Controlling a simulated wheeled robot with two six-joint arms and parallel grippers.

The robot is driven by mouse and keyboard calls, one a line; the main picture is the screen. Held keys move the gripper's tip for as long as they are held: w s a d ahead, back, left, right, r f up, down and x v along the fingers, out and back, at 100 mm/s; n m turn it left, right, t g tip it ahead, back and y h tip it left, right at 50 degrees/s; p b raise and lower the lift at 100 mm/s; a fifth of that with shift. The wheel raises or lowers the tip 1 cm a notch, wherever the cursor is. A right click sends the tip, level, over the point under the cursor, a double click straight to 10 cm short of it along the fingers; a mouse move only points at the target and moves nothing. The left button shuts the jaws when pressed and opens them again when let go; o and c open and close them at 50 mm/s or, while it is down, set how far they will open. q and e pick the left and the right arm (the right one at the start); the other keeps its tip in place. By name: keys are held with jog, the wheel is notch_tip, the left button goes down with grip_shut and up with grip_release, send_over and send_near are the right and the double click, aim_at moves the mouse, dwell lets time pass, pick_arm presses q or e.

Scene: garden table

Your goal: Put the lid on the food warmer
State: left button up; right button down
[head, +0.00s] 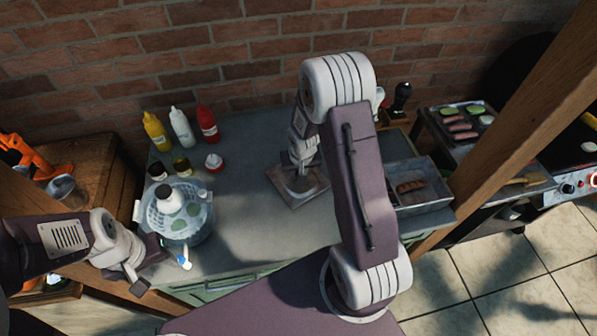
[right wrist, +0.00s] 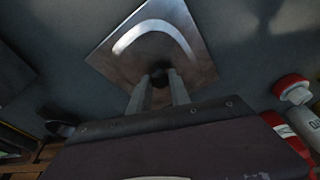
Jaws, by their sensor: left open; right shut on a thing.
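The lid (head: 283,180) is a square metal plate lying flat on the grey table or just above it; I cannot tell which. In the right wrist view the lid (right wrist: 115,62) has a dark round knob (right wrist: 160,72). My right gripper (right wrist: 160,88) is shut on this knob, its two fingers on either side. In the head view my right arm partly hides the lid. The food warmer (head: 432,197) is an open metal tub at the table's right end, with brown food inside. My left gripper (head: 152,262) is open beside the bowl at the front left.
A clear bowl with a blue-white basket (head: 152,215) stands at the left. Yellow (head: 156,131), white (head: 181,128) and red (head: 207,124) bottles and small jars stand behind it. A grill (head: 465,128) is beyond the warmer. The table between bowl and lid is clear.

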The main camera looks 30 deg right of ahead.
jog(key=shift+f, duration=0.15)
jog(key=c, duration=1.2)
grip_release()
jog(key=shift+s, duration=0.1)
